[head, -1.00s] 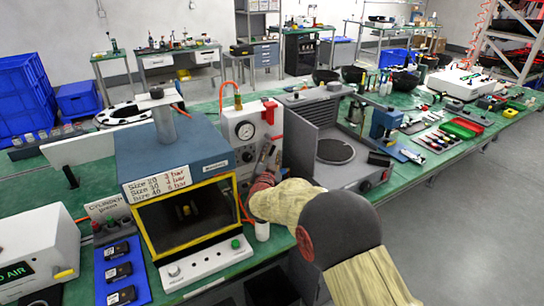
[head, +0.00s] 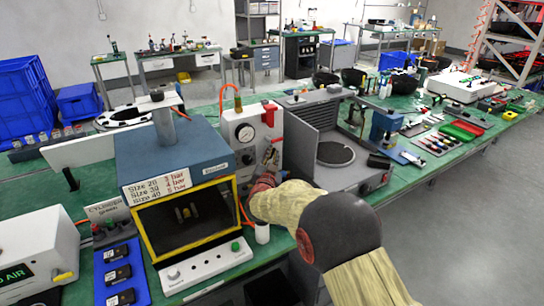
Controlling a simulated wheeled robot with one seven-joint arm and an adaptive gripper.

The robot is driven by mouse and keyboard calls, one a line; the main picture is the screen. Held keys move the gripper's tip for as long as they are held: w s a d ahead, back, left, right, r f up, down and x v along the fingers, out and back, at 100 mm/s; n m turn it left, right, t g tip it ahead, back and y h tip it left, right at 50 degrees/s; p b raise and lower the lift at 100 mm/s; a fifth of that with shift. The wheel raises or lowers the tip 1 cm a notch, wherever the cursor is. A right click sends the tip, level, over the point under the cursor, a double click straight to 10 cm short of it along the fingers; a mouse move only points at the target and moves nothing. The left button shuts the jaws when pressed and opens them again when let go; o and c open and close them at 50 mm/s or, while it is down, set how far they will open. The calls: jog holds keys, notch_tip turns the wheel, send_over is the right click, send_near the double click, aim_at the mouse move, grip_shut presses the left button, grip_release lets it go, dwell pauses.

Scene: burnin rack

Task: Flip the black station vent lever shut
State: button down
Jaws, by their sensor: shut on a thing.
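The station is a white panel (head: 246,158) with a round gauge (head: 245,133), to the right of a blue-topped test box (head: 175,150) with a yellow-framed window. A red lever (head: 269,113) is at the panel's upper right. My gripper (head: 271,157) is at the panel's right side, below the red lever, with my arm reaching in from the lower right. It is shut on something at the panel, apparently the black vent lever. That lever is small and mostly hidden by the fingers, so its exact angle cannot be told.
A grey machine (head: 340,150) with a round plate and upright side wall stands close to the right of my gripper. An orange hose (head: 224,92) rises from the panel. A white cylinder (head: 262,232) stands below my wrist. Black devices lie on a blue tray (head: 134,270) at lower left.

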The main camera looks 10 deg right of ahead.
jog(key=shift+f, duration=0.4)
dwell(0.3)
jog(key=shift+p, duration=0.3)
jog(key=shift+w+d+f+m+g+y+p, duration=0.1)
jog(key=shift+d+f+m+g+y+p, duration=0.25)
jog(key=shift+m+g+y, duration=0.75)
jog(key=shift+w+d+f+m+g+y+p, duration=0.1)
jog(key=shift+d+f+m+g+y+p, duration=0.15)
jog(key=shift+m+g+y+p, duration=0.8)
jog(key=shift+d+f+m+g+y+b, duration=0.2)
jog(key=shift+d+m+g+y, duration=0.3)
jog(key=shift+m, duration=1.15)
jog(key=shift+a, duration=0.15)
jog(key=c, duration=2)
grip_release()
jog(key=shift+r, duration=0.1)
